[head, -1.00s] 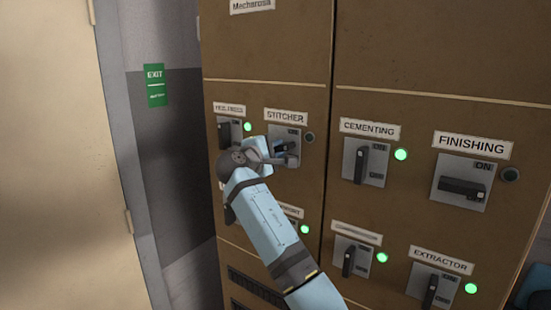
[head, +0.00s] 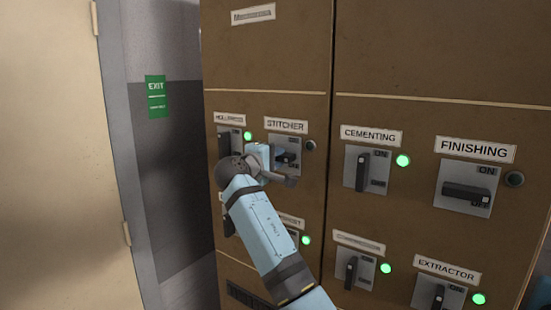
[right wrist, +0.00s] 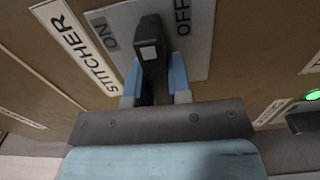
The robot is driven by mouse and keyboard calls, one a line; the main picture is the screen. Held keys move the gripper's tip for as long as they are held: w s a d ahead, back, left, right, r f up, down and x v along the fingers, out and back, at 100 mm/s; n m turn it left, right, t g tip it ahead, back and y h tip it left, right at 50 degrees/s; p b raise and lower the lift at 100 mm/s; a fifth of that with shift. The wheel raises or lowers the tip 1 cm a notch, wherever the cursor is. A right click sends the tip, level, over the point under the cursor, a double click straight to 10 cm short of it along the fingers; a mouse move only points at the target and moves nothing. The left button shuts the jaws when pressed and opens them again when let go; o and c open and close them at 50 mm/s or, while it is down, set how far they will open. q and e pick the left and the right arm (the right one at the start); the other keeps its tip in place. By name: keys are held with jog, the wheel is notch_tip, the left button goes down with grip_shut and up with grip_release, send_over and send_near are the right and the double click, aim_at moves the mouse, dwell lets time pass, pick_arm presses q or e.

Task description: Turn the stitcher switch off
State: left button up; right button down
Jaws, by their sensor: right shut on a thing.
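The stitcher switch (head: 291,158) is on the brown cabinet, below the STITCHER label (head: 286,126). Its dark handle lies about level in the head view, between the ON and OFF marks. The lamp (head: 310,146) beside it is dark. My right gripper (head: 277,163) is at the switch. In the right wrist view its two blue fingers (right wrist: 155,85) are shut on the dark handle (right wrist: 151,45), one on each side. The gripper hides part of the plate and handle in the head view. My left gripper is not in view.
The cementing switch (head: 363,170) has an upright handle and a lit green lamp (head: 403,161). The finishing switch (head: 466,192) has a level handle and a dark lamp. The extractor switch (head: 438,293) is lower right. A pale door (head: 50,150) stands at the left.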

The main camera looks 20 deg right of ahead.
jog(key=c, duration=1)
grip_release()
jog(key=shift+c, duration=0.2)
jog(key=b+v, duration=0.2)
jog(key=v, duration=1.2)
jog(key=shift+d, duration=0.1)
jog(key=shift+f, duration=0.1)
